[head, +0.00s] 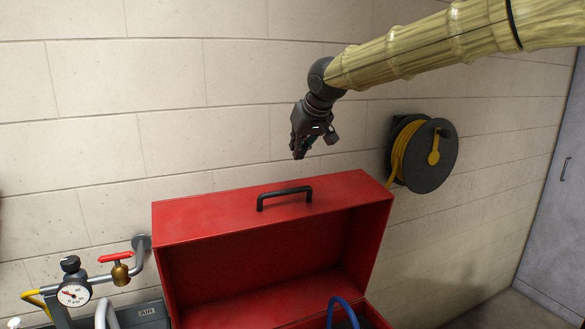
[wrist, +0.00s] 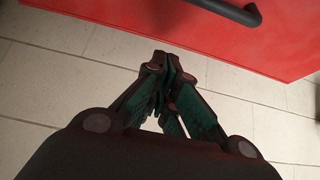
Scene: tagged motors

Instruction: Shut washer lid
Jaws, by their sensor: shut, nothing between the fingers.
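The red washer lid (head: 240,214) stands open and upright in the head view, with a black bar handle (head: 284,197) on its top face. Its red surface (wrist: 170,22) and part of the handle (wrist: 240,11) also show along the top of the wrist view. My gripper (head: 302,156) hangs above and behind the lid's rear edge, just right of the handle, apart from it. Its fingers (wrist: 168,68) are closed together and empty, with pale wall behind them. The lower body of the washer is mostly cut off by the bottom of the head view.
A black hose reel (head: 421,154) with yellow hose is on the wall at right. A gauge (head: 74,293) and a red-handled valve (head: 118,262) stand at lower left. A blue curved tube (head: 343,309) shows at the bottom. A grey door (head: 558,190) is at far right.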

